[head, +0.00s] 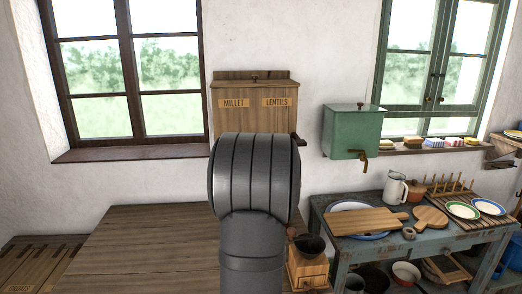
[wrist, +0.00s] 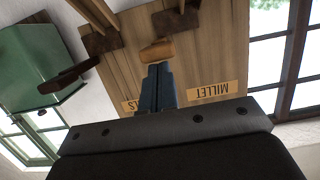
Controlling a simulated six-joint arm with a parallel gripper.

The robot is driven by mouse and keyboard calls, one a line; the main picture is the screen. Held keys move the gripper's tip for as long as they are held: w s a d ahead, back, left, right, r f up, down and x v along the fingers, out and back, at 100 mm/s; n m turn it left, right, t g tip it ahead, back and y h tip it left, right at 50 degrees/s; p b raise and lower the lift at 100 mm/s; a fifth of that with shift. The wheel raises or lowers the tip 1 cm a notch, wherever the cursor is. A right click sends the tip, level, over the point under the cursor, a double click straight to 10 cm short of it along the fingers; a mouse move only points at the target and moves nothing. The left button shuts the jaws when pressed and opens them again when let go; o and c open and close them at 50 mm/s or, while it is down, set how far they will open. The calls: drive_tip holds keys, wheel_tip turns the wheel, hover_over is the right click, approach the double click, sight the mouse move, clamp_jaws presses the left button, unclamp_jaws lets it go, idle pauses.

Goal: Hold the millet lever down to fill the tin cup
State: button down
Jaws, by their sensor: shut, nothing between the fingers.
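The wooden dispenser (head: 254,115) hangs on the wall, with a MILLET label (head: 233,103) on the left and a LENTILS label on the right. My arm hides its lower part in the head view. The wrist view shows the dispenser (wrist: 200,70) upside down, with dark fittings at its lower end; I cannot tell which is the millet lever. My gripper (wrist: 155,68) is shut and empty in front of the dispenser, its tips near a small light-brown wooden piece (wrist: 157,50). I cannot tell whether they touch. No tin cup is visible in either view.
A green tank (head: 350,131) with a tap hangs to the right. Below it, a blue worn table (head: 335,246) holds boards, plates and a white jug (head: 396,188). A wooden box grinder (head: 307,270) stands right of my arm. The wooden tabletop (head: 150,245) at left is clear.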

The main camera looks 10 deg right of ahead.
drive_tip(key=f+v, duration=0.2)
drive_tip(key=v, duration=0.8)
drive_tip(key=shift+s, duration=0.25)
idle(0.6)
drive_tip(key=r+x, duration=0.2)
drive_tip(key=x, duration=0.7)
drive_tip(key=shift+w+r, duration=0.35)
drive_tip(key=shift+w, duration=0.2)
idle(0.4)
